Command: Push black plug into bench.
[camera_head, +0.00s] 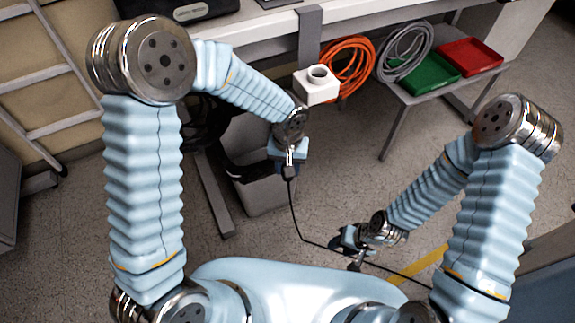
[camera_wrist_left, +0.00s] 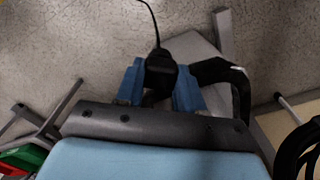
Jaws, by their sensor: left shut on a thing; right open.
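The black plug (camera_head: 289,173) is between the fingers of my left gripper (camera_head: 289,157), which is shut on it. In the left wrist view the plug (camera_wrist_left: 160,70) sits between the two blue fingers (camera_wrist_left: 160,92). Its thin black cable (camera_head: 294,213) hangs down and then runs right, past my right gripper (camera_head: 355,256). My right gripper is open; whether it touches the cable is unclear.
A grey bin (camera_head: 265,200) with a black liner stands below my left gripper. Orange (camera_head: 352,68) and grey (camera_head: 404,52) cable coils hang right of the white box. Green (camera_head: 430,75) and red (camera_head: 470,56) trays lie on a low table. A ladder-like frame (camera_head: 45,75) is left.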

